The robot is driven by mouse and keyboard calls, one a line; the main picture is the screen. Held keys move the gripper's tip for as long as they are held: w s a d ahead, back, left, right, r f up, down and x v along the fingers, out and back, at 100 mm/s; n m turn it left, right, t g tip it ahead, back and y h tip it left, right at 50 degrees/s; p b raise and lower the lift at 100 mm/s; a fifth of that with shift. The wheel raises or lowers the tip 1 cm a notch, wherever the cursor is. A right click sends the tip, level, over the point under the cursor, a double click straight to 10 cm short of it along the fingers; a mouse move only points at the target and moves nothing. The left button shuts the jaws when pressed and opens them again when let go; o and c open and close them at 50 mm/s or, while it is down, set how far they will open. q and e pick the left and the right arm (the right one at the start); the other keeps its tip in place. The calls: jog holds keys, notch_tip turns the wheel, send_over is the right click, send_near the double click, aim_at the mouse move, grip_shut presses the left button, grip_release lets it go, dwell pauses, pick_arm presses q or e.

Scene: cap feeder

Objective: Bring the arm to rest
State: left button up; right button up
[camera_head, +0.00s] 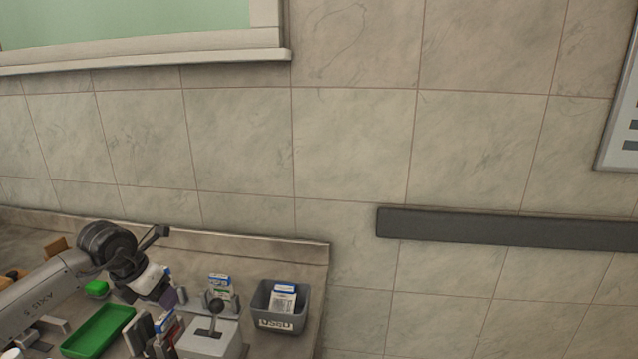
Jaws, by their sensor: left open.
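My left arm comes in from the left over the bench, and its left gripper (166,296) hangs above the bench between the green tray and the lever device. It is open, its fingertips are small and hard to make out, and I see nothing held in it. A light grey device (208,344) with a black-knobbed lever (214,306) stands to the right of the gripper. My right gripper is not in view.
A green tray (97,332) lies at the left, with a small green item (97,288) behind it. A grey labelled bin (279,318) holds a blue-and-white box (284,296) near the bench's right end. Another blue-and-white box (220,287) stands behind the device. A low backsplash (290,250) borders the wall.

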pick_arm(q)
jog(key=w+d+r+t+h, duration=0.2)
jog(key=d+r+t+h, duration=0.3)
jog(key=d+r, duration=0.3)
jog(key=w+d+r+t+h, duration=0.2)
jog(key=d+r+t+h, duration=0.35)
jog(key=r, duration=0.45)
jog(key=s+r+n+t+y, duration=0.3)
jog(key=s+r+n+t, duration=0.25)
jog(key=r+n, duration=0.3)
jog(key=s+r+n+t+y, duration=0.3)
jog(key=s+r+n+t, duration=0.1)
jog(key=r+n+t, duration=0.4)
jog(key=s+f+n+g+y+p, duration=0.15)
jog(key=s+f+n+g, duration=0.4)
jog(key=f, duration=0.65)
jog(key=s+f+n+g+y+p, duration=0.1)
jog(key=s+f+n+g+y, duration=0.25)
jog(key=f+n, duration=0.55)
jog(key=s+f+n+g+y+p, duration=0.15)
jog(key=s+f+n+g, duration=0.3)
jog(key=f, duration=0.95)
jog(key=s+f+n+g+p, duration=0.25)
jog(key=s+f+g, duration=0.85)
jog(key=s+f, duration=1.45)
notch_tip(320, 180, up, 39)
jog(key=p, duration=3.8)
jog(key=shift+a+f+p, duration=0.2)
jog(key=shift+p, duration=0.1)
